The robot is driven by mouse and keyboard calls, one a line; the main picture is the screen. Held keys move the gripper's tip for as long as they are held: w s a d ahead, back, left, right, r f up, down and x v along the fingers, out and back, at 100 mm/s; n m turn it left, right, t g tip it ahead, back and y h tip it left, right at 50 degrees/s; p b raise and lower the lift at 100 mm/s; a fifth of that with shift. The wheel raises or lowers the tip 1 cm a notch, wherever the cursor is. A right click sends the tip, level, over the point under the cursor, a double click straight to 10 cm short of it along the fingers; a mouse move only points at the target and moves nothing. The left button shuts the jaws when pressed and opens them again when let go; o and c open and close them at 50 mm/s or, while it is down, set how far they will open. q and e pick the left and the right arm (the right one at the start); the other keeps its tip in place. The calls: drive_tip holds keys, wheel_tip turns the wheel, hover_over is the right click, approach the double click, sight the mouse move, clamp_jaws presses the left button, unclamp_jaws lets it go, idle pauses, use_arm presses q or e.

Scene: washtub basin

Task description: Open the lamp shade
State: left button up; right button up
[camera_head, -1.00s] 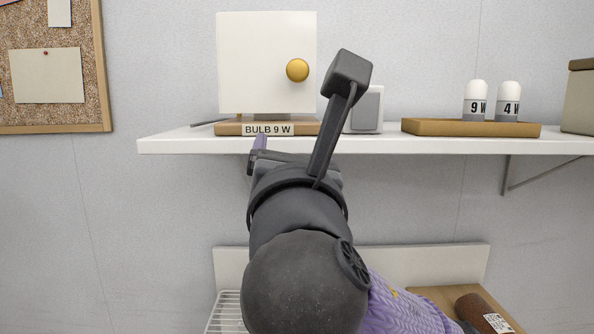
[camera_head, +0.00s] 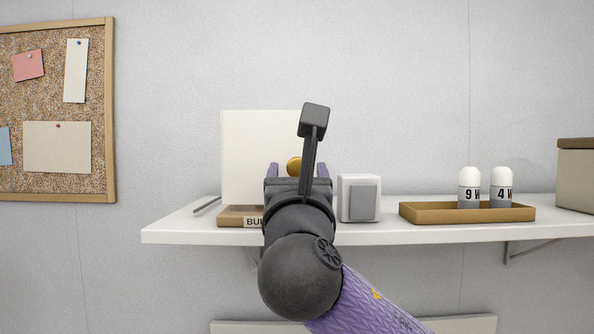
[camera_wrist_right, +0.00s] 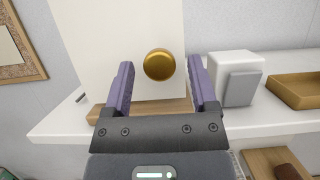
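The lamp shade (camera_head: 245,150) is a cream square panel standing on a wooden base (camera_head: 238,217) on the shelf. Its round gold knob (camera_head: 294,166) is partly hidden behind my right gripper (camera_head: 298,170) in the head view. In the right wrist view the knob (camera_wrist_right: 159,65) shows whole, ahead of and between the two purple fingers of the right gripper (camera_wrist_right: 160,75). The fingers are wide apart and hold nothing. I cannot tell whether the knob is between the fingertips or just beyond them. My left gripper is not in view.
A white box with a grey front (camera_head: 359,199) stands close to the right of the gripper. A wooden tray (camera_head: 467,213) holds bulbs marked 9 W (camera_head: 469,187) and 4 W (camera_head: 502,187). A lidded box (camera_head: 575,180) is at the far right of the white shelf (camera_head: 400,234).

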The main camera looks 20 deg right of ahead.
clamp_jaws()
idle(1.2)
